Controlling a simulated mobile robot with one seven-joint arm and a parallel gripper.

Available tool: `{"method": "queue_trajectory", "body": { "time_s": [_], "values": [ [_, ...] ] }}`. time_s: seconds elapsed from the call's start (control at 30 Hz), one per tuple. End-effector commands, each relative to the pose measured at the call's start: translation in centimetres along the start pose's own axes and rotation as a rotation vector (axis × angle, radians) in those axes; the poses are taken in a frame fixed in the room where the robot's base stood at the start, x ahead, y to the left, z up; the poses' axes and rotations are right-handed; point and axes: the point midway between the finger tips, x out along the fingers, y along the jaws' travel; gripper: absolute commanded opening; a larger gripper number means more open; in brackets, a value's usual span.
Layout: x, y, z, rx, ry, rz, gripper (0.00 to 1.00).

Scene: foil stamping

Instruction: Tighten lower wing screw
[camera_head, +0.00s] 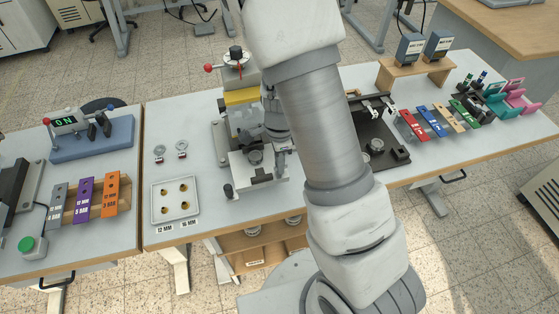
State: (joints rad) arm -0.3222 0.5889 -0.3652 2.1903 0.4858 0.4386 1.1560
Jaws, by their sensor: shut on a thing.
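The foil stamping machine (240,97) stands at the middle of the table, with a light base block (240,173) at its front and a yellow part above. My gripper (284,156) points down at the right side of the machine, close to its lower part. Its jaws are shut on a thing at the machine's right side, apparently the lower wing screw. The screw is too small and too covered by the fingers to make out. My arm hides part of the machine's right side and the table behind it.
A tray (153,211) with several small brass pieces lies left of the machine. A black fixture (396,150) stands right of my arm. Coloured blocks and a wooden stand (414,70) are farther right. A display unit (92,142) is on the left table. Bare tabletop shows left of the machine.

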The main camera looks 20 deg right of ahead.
Motion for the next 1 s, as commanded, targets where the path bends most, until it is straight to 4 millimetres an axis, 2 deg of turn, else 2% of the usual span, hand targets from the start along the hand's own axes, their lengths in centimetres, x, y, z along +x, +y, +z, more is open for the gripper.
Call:
{"method": "queue_trajectory", "body": {
  "time_s": [0.2, 0.23, 0.3, 0.67, 0.77, 1.0],
  "values": [
    [-0.1, -0.1, 0.0, -0.001, 0.0, -0.002, 0.0],
    [-0.1, -0.1, 0.0, -0.001, 0.0, -0.002, 0.2],
    [-0.1, -0.1, 0.0, -0.001, 0.0, -0.002, 0.3],
    [-0.5, -0.1, 0.0, -0.002, 0.0, -0.001, 0.3],
    [-1.7, -0.1, 0.1, -0.003, 0.0, -0.003, 0.3],
    [-7.2, -0.1, 0.1, -0.004, -0.002, -0.007, 0.3]
  ]
}}
